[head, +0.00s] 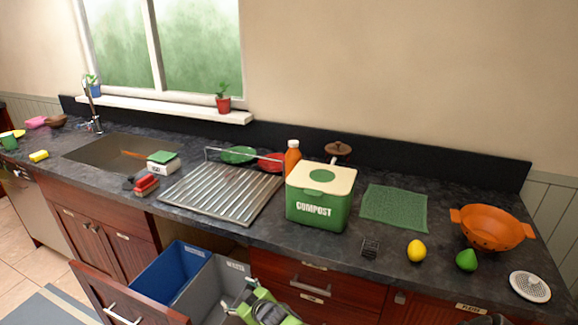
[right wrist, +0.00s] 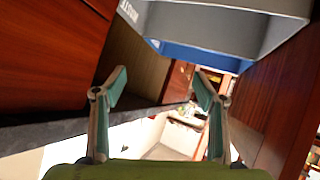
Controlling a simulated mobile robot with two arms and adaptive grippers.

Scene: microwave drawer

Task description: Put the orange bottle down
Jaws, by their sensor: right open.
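The orange bottle (head: 292,158) stands upright on the dark countertop, behind the green compost bin (head: 318,212) with a cream lid. The bin hides its lower part. My right gripper (head: 262,303) is low at the bottom of the head view, in front of the counter and beside the open waste drawer, well away from the bottle. In the right wrist view its two fingers (right wrist: 160,92) are spread apart with nothing between them. The bottle does not show in that view. My left gripper is not in view.
The open drawer holds a blue bin (head: 180,268) and a grey bin (head: 212,285). A metal drying rack (head: 222,195) is left of the compost bin. A green cloth (head: 394,208), lemon (head: 416,251), lime (head: 466,260) and orange colander (head: 492,229) lie to its right.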

